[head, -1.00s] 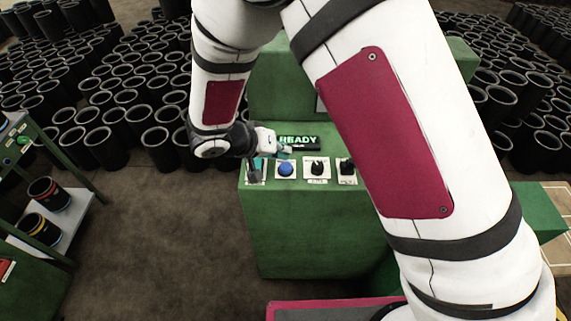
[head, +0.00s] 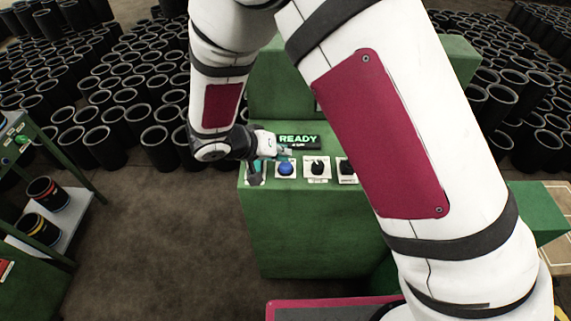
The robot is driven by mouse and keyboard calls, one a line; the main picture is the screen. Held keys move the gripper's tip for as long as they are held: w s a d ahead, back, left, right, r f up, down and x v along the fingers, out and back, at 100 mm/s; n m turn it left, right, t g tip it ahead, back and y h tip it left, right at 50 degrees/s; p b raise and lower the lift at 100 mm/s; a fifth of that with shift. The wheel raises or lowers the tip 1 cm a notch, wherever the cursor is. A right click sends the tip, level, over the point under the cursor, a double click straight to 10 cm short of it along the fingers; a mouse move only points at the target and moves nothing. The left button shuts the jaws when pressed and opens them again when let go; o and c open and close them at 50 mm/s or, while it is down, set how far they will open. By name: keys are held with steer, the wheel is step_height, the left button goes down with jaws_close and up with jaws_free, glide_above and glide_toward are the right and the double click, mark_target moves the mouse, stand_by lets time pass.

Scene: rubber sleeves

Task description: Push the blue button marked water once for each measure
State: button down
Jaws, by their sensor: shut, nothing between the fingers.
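The blue button (head: 286,169) sits on a white plate on the top of a green console (head: 310,235). Its marking is too small to read. My gripper (head: 257,177) hangs over the console's left end, to the left of the blue button, with its dark shut fingers pointing down. It holds nothing. It covers most of a white plate left of the blue button. A display (head: 299,142) behind the controls reads READY in green.
Black knobs on white plates (head: 317,167) stand right of the blue button; my arm hides the console's right part. A shelf (head: 62,215) with dark banded sleeves is at the left. Many black sleeves (head: 120,97) fill the back. Brown floor lies clear between.

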mark_target(283, 164)
steer(key=shift+f, duration=0.1)
stand_by(0.6)
steer(key=shift+f, duration=0.35)
steer(key=shift+f+b, duration=0.4)
steer(key=shift+b, duration=0.1)
stand_by(0.5)
stand_by(0.4)
steer(key=shift+r+p, duration=0.3)
steer(key=shift+r, duration=0.55)
steer(key=shift+r+p, duration=0.9)
steer(key=shift+r, duration=1.6)
